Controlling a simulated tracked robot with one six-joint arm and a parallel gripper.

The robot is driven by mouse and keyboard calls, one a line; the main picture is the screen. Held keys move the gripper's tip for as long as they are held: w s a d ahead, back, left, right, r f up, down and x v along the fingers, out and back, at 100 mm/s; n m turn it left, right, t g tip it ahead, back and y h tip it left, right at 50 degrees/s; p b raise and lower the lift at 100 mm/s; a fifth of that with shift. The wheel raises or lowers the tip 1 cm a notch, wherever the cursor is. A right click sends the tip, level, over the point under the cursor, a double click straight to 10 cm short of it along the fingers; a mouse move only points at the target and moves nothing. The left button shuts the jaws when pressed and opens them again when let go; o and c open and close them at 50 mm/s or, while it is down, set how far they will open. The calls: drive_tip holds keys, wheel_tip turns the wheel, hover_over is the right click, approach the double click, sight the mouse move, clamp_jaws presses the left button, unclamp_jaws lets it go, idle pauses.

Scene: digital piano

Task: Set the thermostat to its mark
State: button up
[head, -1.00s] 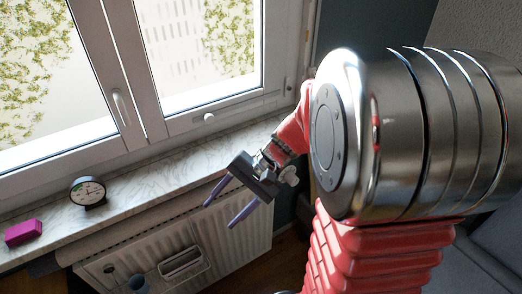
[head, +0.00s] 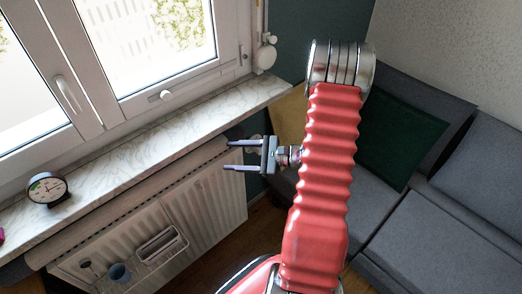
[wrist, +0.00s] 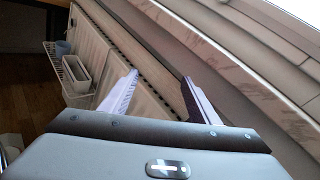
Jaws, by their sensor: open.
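A round dial (head: 47,188) with a dark rim and a pale face with some green stands on the marble windowsill at the left in the head view. I cannot tell whether it is the thermostat, and its markings are too small to read. A white round knob (head: 167,96) sits on the lower window frame, and white round fittings (head: 267,52) are on the wall right of the window. My gripper (head: 227,156) is open and empty beside the radiator's right end, far right of the dial. In the wrist view the open gripper (wrist: 160,77) has nothing between its fingers.
The windowsill (head: 190,115) runs above the white radiator (head: 215,195). A rack holding a white box (head: 160,245) and a blue cup (head: 119,273) hangs on its front. A grey sofa (head: 440,230) stands at right. A pink object shows at the left edge.

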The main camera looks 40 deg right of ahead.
drive_tip(key=s+d+f+m+t+h, duration=0.2)
drive_tip(key=d+f+m+t+h, duration=0.3)
drive_tip(key=d+f, duration=0.4)
drive_tip(key=m+h, duration=0.5)
drive_tip(key=m, duration=0.2)
approach(260, 150)
wheel_tip(260, 150, down, 2)
drive_tip(key=s, duration=0.3)
drive_tip(key=shift+w+d+t, duration=0.1)
drive_tip(key=shift+d+t, duration=0.2)
drive_tip(key=shift+d, duration=0.1)
drive_tip(key=w, duration=1.4)
drive_tip(key=shift+c, duration=0.2)
